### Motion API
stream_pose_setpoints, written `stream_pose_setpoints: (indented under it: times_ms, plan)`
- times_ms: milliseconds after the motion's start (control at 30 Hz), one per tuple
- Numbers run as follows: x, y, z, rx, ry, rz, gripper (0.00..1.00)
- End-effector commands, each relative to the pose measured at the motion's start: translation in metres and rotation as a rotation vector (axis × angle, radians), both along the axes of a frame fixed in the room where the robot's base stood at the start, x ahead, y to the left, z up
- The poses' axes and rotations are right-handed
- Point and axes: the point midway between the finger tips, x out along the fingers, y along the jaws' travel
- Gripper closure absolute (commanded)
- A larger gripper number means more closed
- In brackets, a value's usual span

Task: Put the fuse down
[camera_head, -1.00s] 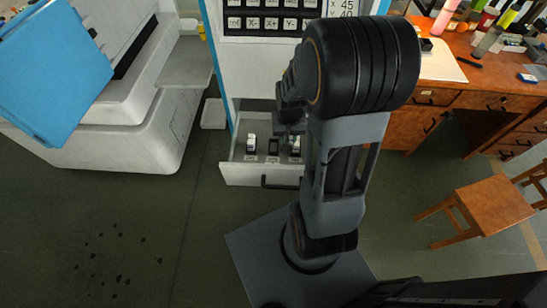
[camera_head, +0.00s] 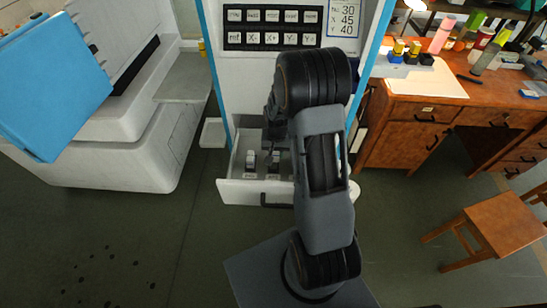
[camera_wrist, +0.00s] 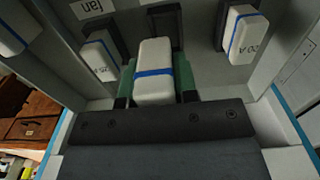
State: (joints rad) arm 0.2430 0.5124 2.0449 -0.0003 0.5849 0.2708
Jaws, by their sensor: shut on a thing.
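In the wrist view a white fuse (camera_wrist: 153,72) with a blue band sits between the green finger pads of my gripper (camera_wrist: 154,88), which is shut on it. A black fuse holder (camera_wrist: 163,25) shows just beyond the held fuse; I cannot tell whether the fuse touches it. In the head view my arm covers most of the gripper, which is over the open cabinet drawer (camera_head: 240,192).
Other white fuses with blue bands stand in black holders to the left (camera_wrist: 101,50) and right (camera_wrist: 243,32), close to the held one. A label reading "fan" (camera_wrist: 96,8) is upside down. A wooden bench (camera_head: 420,95) and stool (camera_head: 495,222) stand at the right.

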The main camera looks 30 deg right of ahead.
Motion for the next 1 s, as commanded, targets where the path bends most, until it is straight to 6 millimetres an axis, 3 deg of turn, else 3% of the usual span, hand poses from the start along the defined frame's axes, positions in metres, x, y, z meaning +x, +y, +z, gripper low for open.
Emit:
stream_pose_setpoints:
  times_ms: [267, 533, 1000]
  plan:
    - [0.012, 0.001, -0.015, 0.0, 0.001, 0.0, 0.97]
    - [0.015, 0.002, -0.044, 0.0, 0.002, 0.0, 0.97]
    - [0.015, 0.001, -0.052, 0.0, -0.001, 0.0, 0.97]
